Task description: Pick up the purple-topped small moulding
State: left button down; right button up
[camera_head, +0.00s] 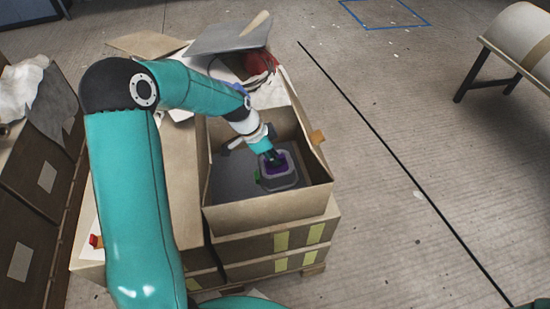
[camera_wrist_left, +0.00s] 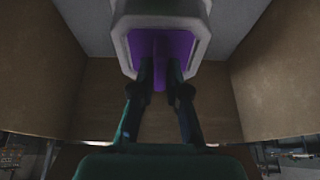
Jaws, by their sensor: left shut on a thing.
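The purple-topped small moulding (camera_head: 280,179) is a grey, rounded piece with a purple upper face, inside an open cardboard box (camera_head: 268,212). My left gripper (camera_head: 273,158) reaches down into the box from the left and is shut on the moulding. In the left wrist view the moulding (camera_wrist_left: 158,50) shows its purple face and pale rim, with the left gripper's two fingers (camera_wrist_left: 160,80) at its near part. I cannot tell whether the moulding touches the box floor. My right gripper is not in view.
The box walls stand close around the gripper, and the box rests on stacked cartons (camera_head: 275,248). A grey panel (camera_head: 228,37) and a red item (camera_head: 260,62) lie behind it. Open floor (camera_head: 400,140) is to the right, with a white roll (camera_head: 520,45) on a stand.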

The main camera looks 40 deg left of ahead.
pick_arm(q)
jog(key=shift+s+a+f, duration=0.3)
jog(key=shift+s, duration=0.2)
jog(key=shift+s+f, duration=0.1)
jog(key=shift+s+a, duration=0.1)
jog(key=shift+a, duration=0.05)
jog(key=shift+s+a+b, duration=0.3)
jog(key=shift+s+b, duration=0.05)
jog(key=shift+s, duration=0.15)
jog(key=c, duration=1.1)
grip_release()
jog(key=shift+w, duration=0.15)
jog(key=shift+r, duration=0.2)
